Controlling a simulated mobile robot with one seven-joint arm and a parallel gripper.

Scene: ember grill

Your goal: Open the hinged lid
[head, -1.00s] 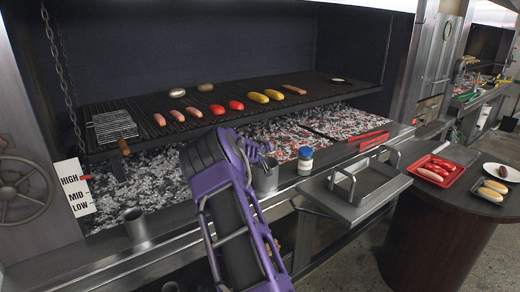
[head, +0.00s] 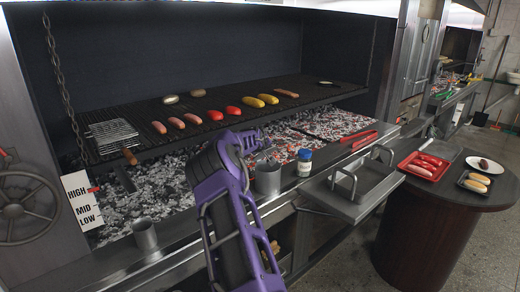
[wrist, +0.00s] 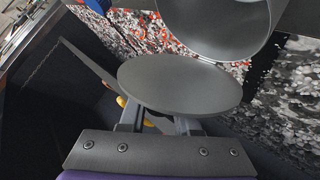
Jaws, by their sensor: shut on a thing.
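A grey metal cup (head: 267,181) stands on the front ledge of the grill. In the wrist view its round wall and rim (wrist: 213,50) show at the top. A flat grey round lid (wrist: 180,84) is close beside the mouth and appears raised off it. My purple gripper (head: 252,140) is just above and behind the cup in the head view. In the wrist view my gripper (wrist: 158,121) is shut at the near edge of the lid. The lid hides the fingertips and the exact grip.
A small jar (head: 304,162) stands just right of the cup. Farther right are a metal tray with handles (head: 345,206) and red tongs (head: 358,138). Another metal cup (head: 145,237) is at the front left. The grill grate (head: 300,99) with sausages hangs over glowing coals behind.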

